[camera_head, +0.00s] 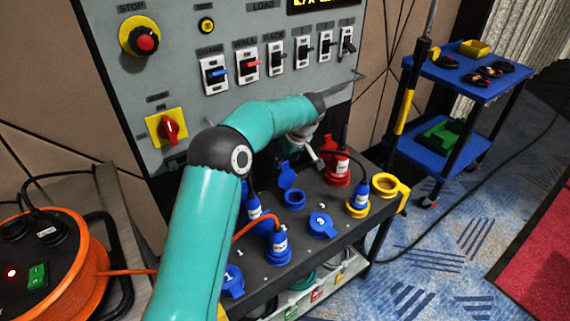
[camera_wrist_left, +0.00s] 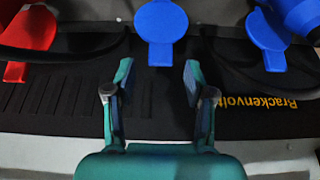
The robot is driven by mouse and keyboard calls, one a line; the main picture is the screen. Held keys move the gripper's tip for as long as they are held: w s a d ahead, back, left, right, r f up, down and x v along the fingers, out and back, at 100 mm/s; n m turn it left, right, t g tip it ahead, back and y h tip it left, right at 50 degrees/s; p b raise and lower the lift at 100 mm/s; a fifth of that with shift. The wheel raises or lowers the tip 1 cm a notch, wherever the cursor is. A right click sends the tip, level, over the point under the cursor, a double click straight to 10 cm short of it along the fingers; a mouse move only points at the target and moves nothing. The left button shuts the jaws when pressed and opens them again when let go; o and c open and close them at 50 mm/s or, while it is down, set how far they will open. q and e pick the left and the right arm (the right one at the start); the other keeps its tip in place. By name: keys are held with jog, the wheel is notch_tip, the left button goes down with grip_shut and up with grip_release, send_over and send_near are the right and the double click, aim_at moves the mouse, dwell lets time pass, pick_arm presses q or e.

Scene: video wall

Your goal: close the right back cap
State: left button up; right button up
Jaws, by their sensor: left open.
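In the head view, a blue socket (camera_head: 295,199) sits near the back of the dark panel top, with its round blue cap (camera_head: 287,175) standing up behind it, open. My left gripper (camera_head: 311,150) is above and behind this cap, partly hidden by its own arm. In the left wrist view, my left gripper (camera_wrist_left: 156,75) is open and empty, its two fingers apart. A round blue cap (camera_wrist_left: 161,22) with a short tab lies just beyond the gap between the fingertips, not gripped. My right gripper is not in view.
A red plug (camera_head: 338,166) stands right of the open socket. Blue plugs (camera_head: 278,247) and a closed blue cap (camera_head: 322,226) are in front. A yellow socket cap (camera_head: 386,184) is at the right edge. The grey switch panel (camera_head: 190,90) rises behind.

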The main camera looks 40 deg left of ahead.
aim_at(285, 163)
pick_arm(q)
jog(key=shift+x, duration=1.75)
grip_shut()
